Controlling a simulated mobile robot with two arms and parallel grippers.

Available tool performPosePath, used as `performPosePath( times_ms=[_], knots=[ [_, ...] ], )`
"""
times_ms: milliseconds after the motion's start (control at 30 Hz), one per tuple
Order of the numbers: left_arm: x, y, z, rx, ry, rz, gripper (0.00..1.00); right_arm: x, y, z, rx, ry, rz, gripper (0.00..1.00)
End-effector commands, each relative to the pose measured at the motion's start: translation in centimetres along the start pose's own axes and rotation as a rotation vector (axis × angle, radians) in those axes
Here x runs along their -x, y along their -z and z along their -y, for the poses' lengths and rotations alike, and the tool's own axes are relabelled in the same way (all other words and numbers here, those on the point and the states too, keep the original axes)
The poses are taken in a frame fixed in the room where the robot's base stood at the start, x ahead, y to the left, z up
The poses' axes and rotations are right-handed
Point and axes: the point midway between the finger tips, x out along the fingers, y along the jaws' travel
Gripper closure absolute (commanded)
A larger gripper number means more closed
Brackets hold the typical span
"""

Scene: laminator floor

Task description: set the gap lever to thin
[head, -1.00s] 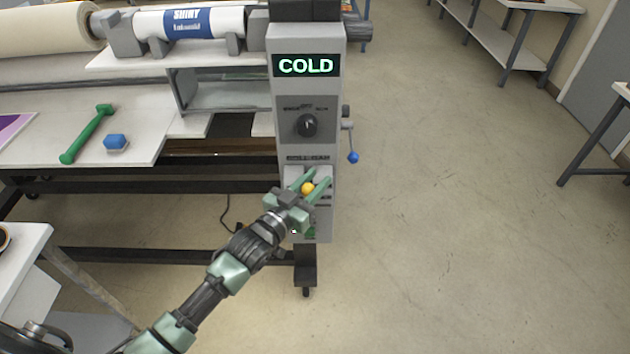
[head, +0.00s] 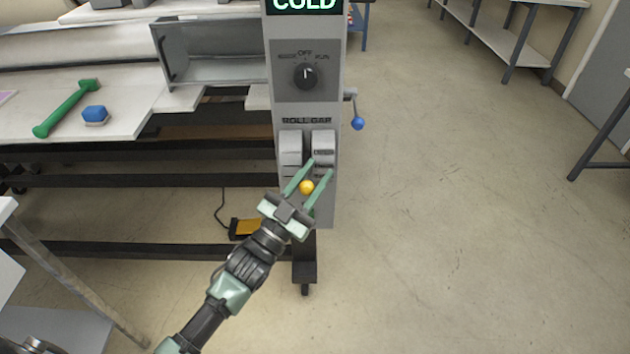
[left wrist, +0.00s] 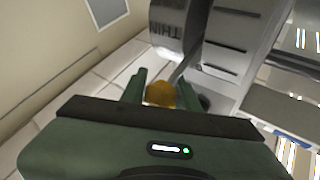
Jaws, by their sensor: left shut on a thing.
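The gap lever's yellow ball knob (head: 306,187) is in front of the lower part of the grey control panel (head: 283,100), below its "ROLL GAP" label. In the left wrist view the knob (left wrist: 160,93) sits between the fingers, and a grey rod shows just beyond it. A plate marked "THIN" (left wrist: 170,32) is close by there. My left gripper (head: 320,167) is shut on the yellow knob, its arm reaching up from the lower left. The lever's slot and lower panel are partly hidden by the gripper. My right gripper is not in view.
A dial (head: 305,76) is higher on the panel, under a partly cropped "COLD" display (head: 304,4). A blue-knobbed crank (head: 357,123) sticks out on the right side. A green bar (head: 66,108) and blue hexagonal piece (head: 95,115) lie on the table. Floor at right is clear.

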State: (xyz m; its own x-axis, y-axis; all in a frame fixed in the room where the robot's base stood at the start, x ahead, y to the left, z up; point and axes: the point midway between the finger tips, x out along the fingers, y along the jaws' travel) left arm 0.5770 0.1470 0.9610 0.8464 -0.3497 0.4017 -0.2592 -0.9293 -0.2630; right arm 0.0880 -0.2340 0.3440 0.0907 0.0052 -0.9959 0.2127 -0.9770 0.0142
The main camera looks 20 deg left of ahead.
Motion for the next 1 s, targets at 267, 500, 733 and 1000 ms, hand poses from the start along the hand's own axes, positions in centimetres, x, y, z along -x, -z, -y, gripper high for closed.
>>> performPosePath(
  times_ms=[267,500,733,1000],
  knots=[
    [1.4,-2.3,-1.1,0.007,-0.006,0.017,1.00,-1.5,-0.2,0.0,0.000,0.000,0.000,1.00],
    [1.9,-3.1,-1.5,0.010,-0.007,0.022,1.00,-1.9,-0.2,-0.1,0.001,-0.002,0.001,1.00],
    [2.0,-3.4,-1.6,0.011,-0.008,0.023,1.00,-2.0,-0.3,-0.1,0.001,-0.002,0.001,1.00],
    [1.9,-3.3,-1.6,0.012,-0.009,0.022,1.00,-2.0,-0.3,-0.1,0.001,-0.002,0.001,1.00]
  ],
)
